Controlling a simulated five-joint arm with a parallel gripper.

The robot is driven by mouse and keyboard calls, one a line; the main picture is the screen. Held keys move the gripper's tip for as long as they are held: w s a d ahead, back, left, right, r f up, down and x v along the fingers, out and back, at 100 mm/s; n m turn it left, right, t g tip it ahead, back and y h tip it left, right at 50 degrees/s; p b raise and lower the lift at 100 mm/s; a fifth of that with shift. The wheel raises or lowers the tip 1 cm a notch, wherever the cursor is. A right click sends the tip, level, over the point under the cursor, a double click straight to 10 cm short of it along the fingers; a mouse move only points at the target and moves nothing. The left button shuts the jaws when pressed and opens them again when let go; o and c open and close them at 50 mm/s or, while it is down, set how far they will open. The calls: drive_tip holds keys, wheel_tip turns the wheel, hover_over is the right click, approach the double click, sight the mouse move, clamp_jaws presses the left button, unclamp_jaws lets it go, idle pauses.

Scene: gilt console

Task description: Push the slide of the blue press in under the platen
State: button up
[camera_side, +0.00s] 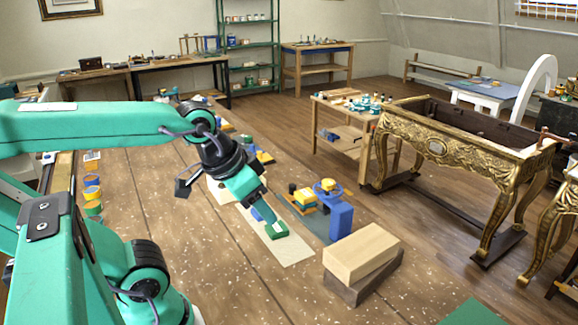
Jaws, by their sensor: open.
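The blue press (341,221) stands right of centre, with a yellow handwheel (328,186) on top. A low yellow and orange piece (302,199) lies just left of it; I cannot tell whether this is the slide. The platen is too small to make out. My gripper (268,217) is open, pointing down to the right over a pale sheet, left of the press and apart from it. A green block (277,231) lies on the sheet close under the fingertips; I cannot tell whether they touch it.
A pale wooden block (361,252) on a dark one stands in front of the press. The pale sheet (289,250) has bare room toward the front. More small coloured pieces lie behind my arm. A gilt console (437,147) stands at the right.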

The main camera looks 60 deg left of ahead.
drive_tip(key=w+a+r+n+g, duration=0.1)
drive_tip(key=w+a+r, duration=0.15)
drive_tip(key=w, duration=0.25)
drive_tip(key=w+a+r+n+g, duration=0.1)
drive_tip(key=w+a+r+n, duration=0.15)
drive_tip(key=w, duration=0.35)
drive_tip(key=n+g, duration=0.4)
drive_tip(key=n, duration=0.2)
hover_over(293, 185)
drive_tip(key=shift+m, duration=0.25)
wheel_tip(293, 185, down, 18)
drive_tip(key=shift+d+f, duration=0.1)
drive_tip(key=shift+d, duration=0.05)
drive_tip(key=shift+a+f, duration=0.2)
drive_tip(key=shift+f, duration=0.05)
drive_tip(key=shift+f, duration=3.9)
